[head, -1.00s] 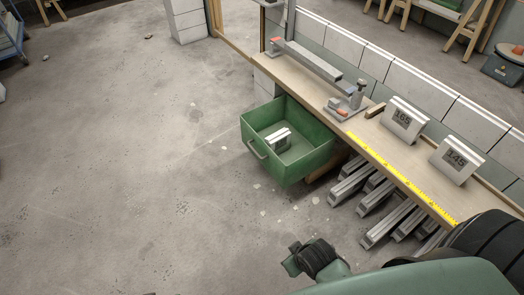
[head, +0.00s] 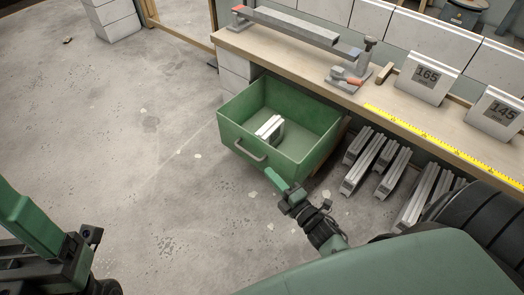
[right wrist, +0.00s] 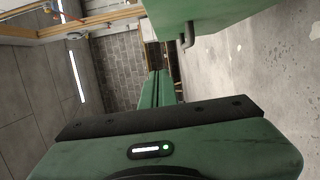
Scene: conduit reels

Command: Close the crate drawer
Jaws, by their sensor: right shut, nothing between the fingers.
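The green crate drawer (head: 296,154) is pulled out from under the workbench, open at the top, with a pale grey block (head: 269,128) inside. Its grey handle (head: 250,150) is on the front face. My right gripper (head: 272,178) is shut and empty, just in front of the drawer's front face, below and right of the handle; I see no clear contact. In the right wrist view the shut green fingers (right wrist: 157,88) point ahead, with the drawer (right wrist: 225,18) and its handle (right wrist: 187,36) at upper right. My left gripper (head: 25,215) is partly in view at the left edge; its jaw gap is unclear.
The wooden workbench (head: 290,65) holds a clamp fixture, a yellow measuring strip (head: 440,143) and blocks marked 165 (head: 423,78) and 145 (head: 496,112). Several grey conduit lengths (head: 362,165) lie beneath, right of the drawer.

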